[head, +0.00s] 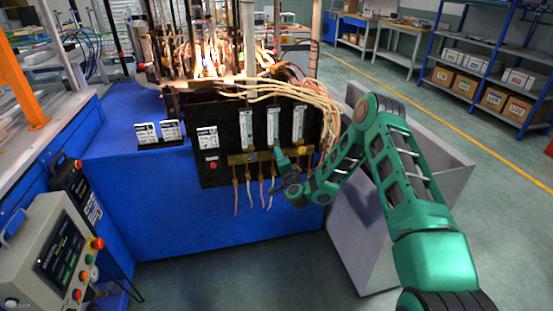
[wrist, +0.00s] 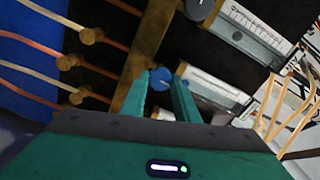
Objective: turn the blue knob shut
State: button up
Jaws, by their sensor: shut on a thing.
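The blue knob (wrist: 161,77) sits on the brass bar (wrist: 150,45) below a flow meter on the black panel. My gripper (wrist: 162,84) has one finger on each side of the knob and is shut on it. A pale mark shows on the knob's face, but its exact angle is hard to read. In the head view my gripper (head: 279,154) reaches the brass bar from the lower right. It hides the knob there.
A dark knob (wrist: 198,8) is near in the wrist view. Hoses hang below the bar. A grey bin (head: 350,230) stands under my arm.

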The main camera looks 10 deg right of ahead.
jog(key=shift+s+f, duration=0.1)
jog(key=shift+f, duration=0.1)
jog(key=o, duration=1)
jog(key=shift+r, duration=0.1)
jog(key=s, duration=1)
jog(key=shift+s, duration=0.2)
